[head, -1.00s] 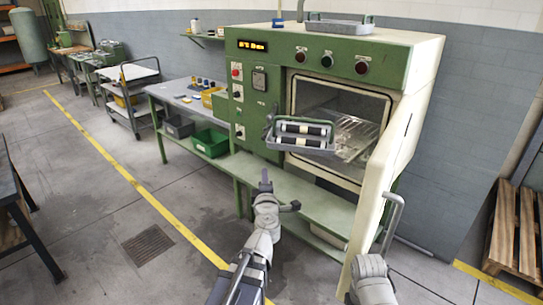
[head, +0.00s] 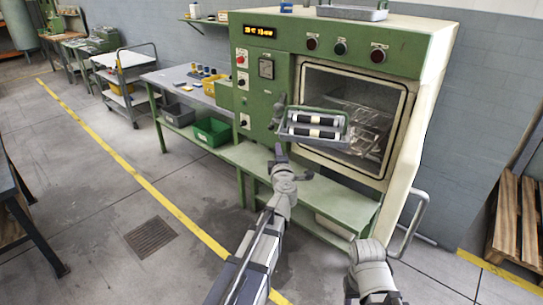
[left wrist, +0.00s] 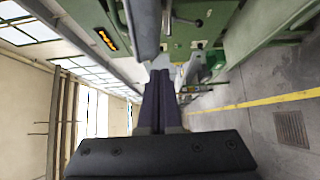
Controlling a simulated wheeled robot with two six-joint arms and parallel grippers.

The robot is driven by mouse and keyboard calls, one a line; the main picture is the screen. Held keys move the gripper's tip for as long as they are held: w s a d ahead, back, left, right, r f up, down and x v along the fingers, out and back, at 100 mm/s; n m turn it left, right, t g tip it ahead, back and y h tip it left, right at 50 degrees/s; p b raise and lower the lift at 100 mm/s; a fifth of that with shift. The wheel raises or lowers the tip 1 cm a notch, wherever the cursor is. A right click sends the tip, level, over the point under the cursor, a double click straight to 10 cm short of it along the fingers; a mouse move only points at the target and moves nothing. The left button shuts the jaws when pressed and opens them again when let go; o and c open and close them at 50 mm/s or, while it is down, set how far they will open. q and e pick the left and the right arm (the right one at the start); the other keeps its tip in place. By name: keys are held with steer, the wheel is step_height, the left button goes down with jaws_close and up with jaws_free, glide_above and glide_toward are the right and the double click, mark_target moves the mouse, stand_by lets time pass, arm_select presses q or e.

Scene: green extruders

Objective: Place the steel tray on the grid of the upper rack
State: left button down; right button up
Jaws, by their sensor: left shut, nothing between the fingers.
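A grey steel tray (head: 318,129) holding two black-and-white rollers is in front of the left part of the green oven's (head: 262,90) open chamber. What supports it is unclear. Inside the chamber, wire racks (head: 368,130) are partly hidden behind the tray; I cannot clearly separate an upper grid. My left gripper (head: 279,151) is shut and empty, below and left of the tray in the head view. Its closed fingers (left wrist: 160,98) also show in the left wrist view. My right gripper is not in view; only part of that arm shows at lower right.
The oven's cream door (head: 392,205) stands open at the right, its long handle (head: 412,220) projecting. Another grey tray (head: 352,13) lies on the oven top. A green bench (head: 255,160) runs below the oven. Yellow and green bins (head: 212,131) stand left.

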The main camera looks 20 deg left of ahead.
arm_select(q)
steer(key=shift+w+d, duration=0.35)
steer(key=shift+w, duration=0.25)
steer(key=shift+w+d, duration=0.3)
steer(key=shift+w, duration=0.25)
steer(key=shift+d+r, duration=0.1)
steer(key=shift+w, duration=0.1)
